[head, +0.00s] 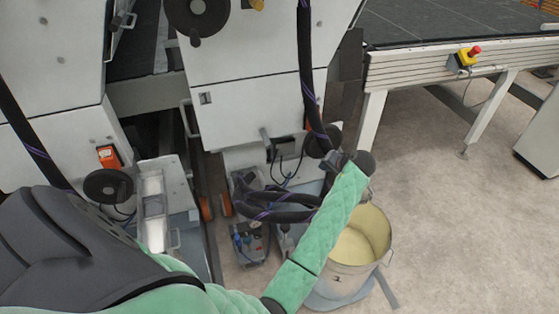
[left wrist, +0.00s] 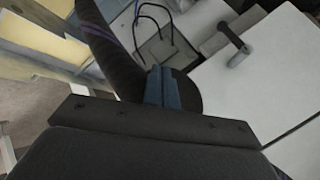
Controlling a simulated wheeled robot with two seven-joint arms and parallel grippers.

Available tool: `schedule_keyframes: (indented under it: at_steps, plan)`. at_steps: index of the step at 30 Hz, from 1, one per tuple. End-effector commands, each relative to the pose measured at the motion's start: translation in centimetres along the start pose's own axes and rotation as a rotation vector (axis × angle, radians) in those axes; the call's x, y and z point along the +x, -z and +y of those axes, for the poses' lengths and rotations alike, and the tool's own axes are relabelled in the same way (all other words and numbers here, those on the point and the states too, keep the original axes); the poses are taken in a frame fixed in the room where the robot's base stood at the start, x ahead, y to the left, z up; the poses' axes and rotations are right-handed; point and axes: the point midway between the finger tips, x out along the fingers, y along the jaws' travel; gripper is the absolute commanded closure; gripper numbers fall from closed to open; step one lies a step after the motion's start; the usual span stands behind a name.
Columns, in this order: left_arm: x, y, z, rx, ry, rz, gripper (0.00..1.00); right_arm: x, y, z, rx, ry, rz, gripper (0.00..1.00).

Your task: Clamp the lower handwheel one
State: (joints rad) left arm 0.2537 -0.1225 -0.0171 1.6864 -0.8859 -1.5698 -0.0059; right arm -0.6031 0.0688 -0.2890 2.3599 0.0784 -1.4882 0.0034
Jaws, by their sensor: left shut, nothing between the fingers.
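A dark round lower handwheel (head: 318,143) sits on the front of the white machine, beside a hanging black hose. My left gripper (head: 332,160) is right at this handwheel, partly covering it in the head view. In the left wrist view the blue-grey fingers (left wrist: 162,88) are closed together with nothing between them. The dark handwheel (left wrist: 188,95) shows directly behind and right of the fingertips; I cannot tell whether they touch it. Another dark lower handwheel (head: 108,186) is on the left machine part. My right gripper is not in view.
A bucket (head: 352,270) with cream-coloured liquid stands below my left forearm. Black hoses (head: 275,205) loop beside it. A larger handwheel (head: 195,14) is higher up.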

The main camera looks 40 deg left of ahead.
Motion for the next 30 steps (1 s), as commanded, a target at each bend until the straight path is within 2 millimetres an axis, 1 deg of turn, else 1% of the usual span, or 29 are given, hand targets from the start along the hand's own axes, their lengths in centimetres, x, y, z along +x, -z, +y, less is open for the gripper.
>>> schedule_keyframes:
  at_steps: [1,6,12,16,21,25,30]
  plan:
    - [1.1,0.0,0.2,0.021,0.054,-0.020,1.00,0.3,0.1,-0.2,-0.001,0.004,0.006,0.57]
    - [4.2,-1.4,0.4,0.112,0.249,-0.080,1.00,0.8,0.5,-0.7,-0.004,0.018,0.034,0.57]
    - [6.7,-3.0,0.3,0.237,0.480,-0.120,1.00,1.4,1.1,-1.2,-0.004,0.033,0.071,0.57]
    - [7.2,-3.2,0.1,0.310,0.615,-0.120,1.00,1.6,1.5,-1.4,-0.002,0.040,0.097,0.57]
    - [6.5,-2.8,-0.6,0.359,0.738,-0.103,1.00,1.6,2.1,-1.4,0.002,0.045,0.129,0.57]
    - [5.9,-2.3,-1.2,0.368,0.784,-0.091,1.00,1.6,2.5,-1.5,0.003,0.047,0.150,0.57]
    - [5.9,-2.2,-1.2,0.374,0.786,-0.086,1.00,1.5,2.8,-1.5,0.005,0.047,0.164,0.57]
